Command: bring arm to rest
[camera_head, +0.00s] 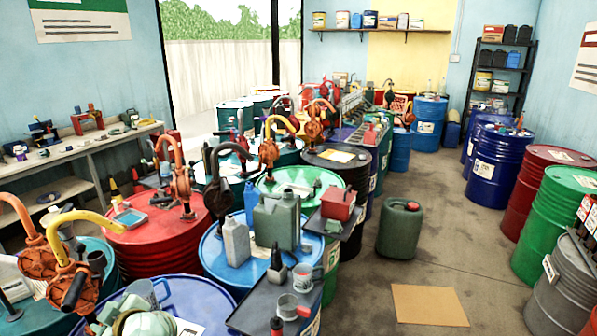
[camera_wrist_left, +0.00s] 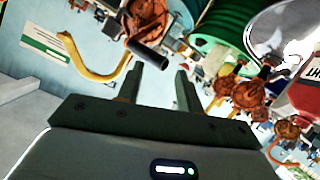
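My left gripper (camera_wrist_left: 158,84) shows in the left wrist view with its two dark fingers apart and nothing seen between them. A rust-orange hand pump (camera_wrist_left: 150,25) with a yellow spout (camera_wrist_left: 88,68) appears beyond the fingertips; I cannot tell how far off it is. Neither of my arms shows in the head view, and my right gripper is in no view.
In the head view, a blue drum (camera_head: 215,250) carries a grey jug (camera_head: 236,241) and a green can (camera_head: 277,222). A dark tray (camera_head: 262,300) holds small items. Pumps stand on several drums.

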